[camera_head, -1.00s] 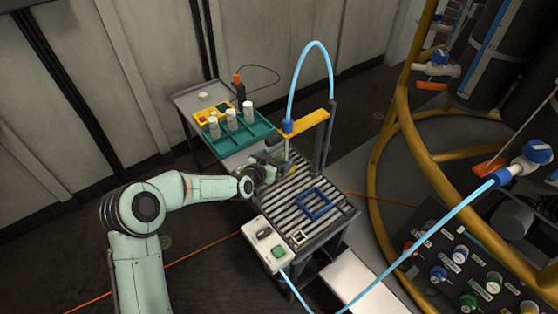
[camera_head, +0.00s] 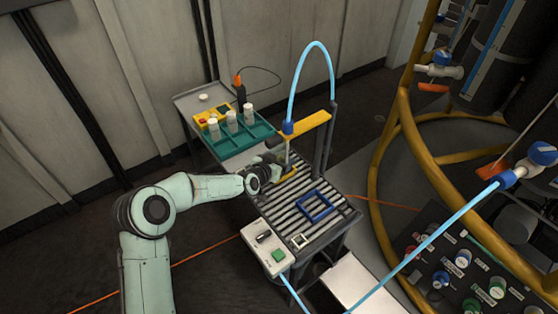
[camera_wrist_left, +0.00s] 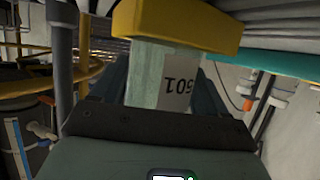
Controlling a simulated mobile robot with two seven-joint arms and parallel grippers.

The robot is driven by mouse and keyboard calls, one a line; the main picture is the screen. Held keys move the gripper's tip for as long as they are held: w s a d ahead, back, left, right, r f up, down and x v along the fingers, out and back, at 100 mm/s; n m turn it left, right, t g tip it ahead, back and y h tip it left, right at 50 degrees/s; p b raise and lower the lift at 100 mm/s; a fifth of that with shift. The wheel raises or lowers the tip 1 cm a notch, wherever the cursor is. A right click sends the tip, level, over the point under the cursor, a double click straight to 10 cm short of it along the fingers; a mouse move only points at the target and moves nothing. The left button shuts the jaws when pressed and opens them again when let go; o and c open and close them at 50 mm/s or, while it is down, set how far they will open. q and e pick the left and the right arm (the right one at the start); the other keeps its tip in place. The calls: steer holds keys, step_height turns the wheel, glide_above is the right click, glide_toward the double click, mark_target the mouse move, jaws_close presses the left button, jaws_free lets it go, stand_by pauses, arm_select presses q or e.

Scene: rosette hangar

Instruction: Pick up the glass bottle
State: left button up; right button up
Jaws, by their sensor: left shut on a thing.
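In the head view my left gripper (camera_head: 284,164) is low over the back left of the roller table (camera_head: 284,205), under the yellow arm. The bottle is mostly hidden there. My right gripper is not in view.
A yellow arm (camera_head: 308,123) with a light blue hose (camera_head: 295,78) stands close above the gripper. A teal tray (camera_head: 250,139) with several white containers is behind left. A blue square frame (camera_head: 316,205) and a control box (camera_head: 265,247) are at the front.

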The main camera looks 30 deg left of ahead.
mark_target(277, 153)
arm_select(q)
steer(key=shift+r, duration=0.7)
step_height(277, 153, up, 3)
steer(key=shift+f+p, duration=0.15)
steer(key=shift+p, duration=0.4)
steer(key=s+p, duration=0.3)
steer(key=s, duration=1.4)
steer(key=r+p, duration=0.2)
steer(key=r, duration=0.1)
steer(key=s+r+p, duration=0.1)
steer(key=p, duration=0.1)
steer(key=shift+d+r, duration=0.25)
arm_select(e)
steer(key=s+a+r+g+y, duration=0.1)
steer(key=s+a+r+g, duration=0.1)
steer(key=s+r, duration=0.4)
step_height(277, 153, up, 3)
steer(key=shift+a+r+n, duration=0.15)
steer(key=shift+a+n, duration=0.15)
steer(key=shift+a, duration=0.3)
